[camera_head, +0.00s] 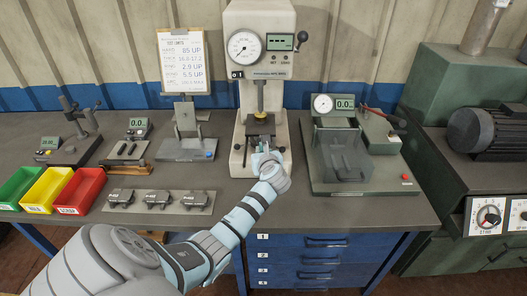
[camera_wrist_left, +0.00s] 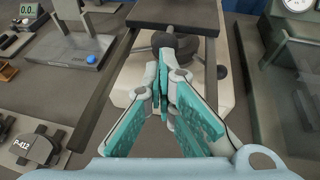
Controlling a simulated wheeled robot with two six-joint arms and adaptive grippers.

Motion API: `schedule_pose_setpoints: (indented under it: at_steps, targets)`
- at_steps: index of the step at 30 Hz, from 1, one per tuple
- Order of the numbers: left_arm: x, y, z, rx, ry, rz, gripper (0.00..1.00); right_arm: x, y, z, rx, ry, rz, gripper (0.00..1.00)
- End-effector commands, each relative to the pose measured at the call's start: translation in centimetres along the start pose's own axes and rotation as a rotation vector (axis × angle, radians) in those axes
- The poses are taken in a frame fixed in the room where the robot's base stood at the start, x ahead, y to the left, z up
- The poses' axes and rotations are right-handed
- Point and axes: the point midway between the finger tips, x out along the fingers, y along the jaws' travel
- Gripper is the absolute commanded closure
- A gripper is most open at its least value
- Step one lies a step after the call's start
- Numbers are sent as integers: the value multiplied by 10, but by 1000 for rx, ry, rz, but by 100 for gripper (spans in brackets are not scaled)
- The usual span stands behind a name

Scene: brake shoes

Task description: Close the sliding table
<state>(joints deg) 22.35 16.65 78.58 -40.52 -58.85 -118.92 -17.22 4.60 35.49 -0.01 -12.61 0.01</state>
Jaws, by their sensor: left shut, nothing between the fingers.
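The sliding table is a dark flat plate (camera_head: 261,126) on the cream press, below its ram. In the left wrist view the plate (camera_wrist_left: 178,12) lies at the top, with a dark rounded part (camera_wrist_left: 205,46) under its near edge. Dark rails (camera_wrist_left: 101,105) run towards me along the cream base. My left gripper (camera_head: 262,153) is just in front of the plate, over the press base. Its teal-padded fingers (camera_wrist_left: 162,58) are shut and empty. Their tips are close to the dark rounded part; I cannot tell whether they touch it. My right gripper is out of view.
A green gauge fixture (camera_head: 343,165) stands right of the press. A grey stand with a blue button (camera_head: 187,147) is to its left. Brake parts labelled on a mat (camera_head: 158,200) and red, yellow and green bins (camera_head: 47,189) lie further left.

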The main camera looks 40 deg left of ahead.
Motion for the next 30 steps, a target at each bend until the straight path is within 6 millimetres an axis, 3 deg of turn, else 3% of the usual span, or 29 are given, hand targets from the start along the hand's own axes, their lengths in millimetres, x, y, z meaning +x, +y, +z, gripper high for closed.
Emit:
schedule_pose_setpoints:
  at_steps: [8,10,21,30]
  targets:
    - [-23,-2,-10,1,4,3,100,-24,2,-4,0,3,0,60]
    - [-35,-3,-16,0,5,4,100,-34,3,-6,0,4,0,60]
    - [-120,-3,-19,-4,1,5,100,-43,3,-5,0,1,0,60]
    - [-131,-2,-19,-1,-1,7,100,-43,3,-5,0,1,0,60]
